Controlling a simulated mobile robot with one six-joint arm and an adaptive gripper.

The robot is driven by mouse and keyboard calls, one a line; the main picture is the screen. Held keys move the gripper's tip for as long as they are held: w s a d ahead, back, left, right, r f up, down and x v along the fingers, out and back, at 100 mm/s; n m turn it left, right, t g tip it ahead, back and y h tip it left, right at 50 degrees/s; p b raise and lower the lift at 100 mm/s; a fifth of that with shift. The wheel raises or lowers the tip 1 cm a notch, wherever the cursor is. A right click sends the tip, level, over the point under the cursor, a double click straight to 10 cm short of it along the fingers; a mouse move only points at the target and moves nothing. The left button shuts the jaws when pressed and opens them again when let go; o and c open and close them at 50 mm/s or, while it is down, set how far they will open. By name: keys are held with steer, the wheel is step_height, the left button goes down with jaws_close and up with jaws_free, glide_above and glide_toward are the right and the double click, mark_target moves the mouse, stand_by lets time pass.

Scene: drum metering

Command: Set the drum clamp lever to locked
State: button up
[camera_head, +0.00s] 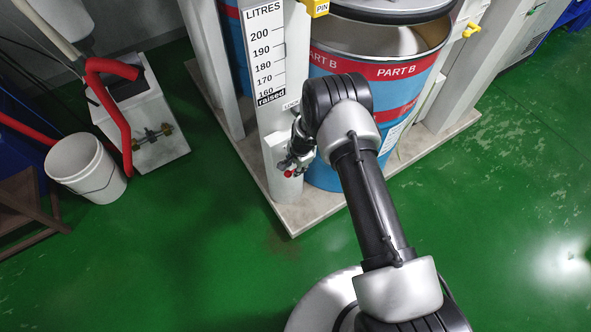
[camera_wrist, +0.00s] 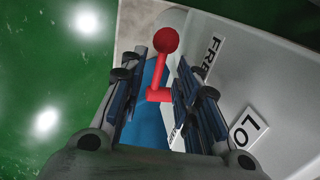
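The clamp lever (camera_wrist: 160,75) is red with a round ball knob (camera_wrist: 166,40) and points up in the wrist view. A FREE label (camera_wrist: 213,55) is beside its upper part, and a partly cut label reading LO (camera_wrist: 250,127) is lower right. My gripper (camera_wrist: 162,62) is open, with one finger on each side of the lever; a gap shows on both sides. In the head view the red knob (camera_head: 288,173) shows at my gripper (camera_head: 296,158), low on the white post (camera_head: 270,125). The arm hides part of the blue PART B drum (camera_head: 400,88).
The post carries a LITRES scale (camera_head: 264,50) and stands on a pale base plate (camera_head: 300,218). A yellow PIN part (camera_head: 316,7) is above. A white bucket (camera_head: 85,168) and a red hose (camera_head: 110,90) are at left. Green floor in front is clear.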

steer(key=shift+w+a+f, duration=0.15)
steer(key=shift+w+f, duration=0.05)
steer(key=shift+f, duration=0.75)
jaws_close()
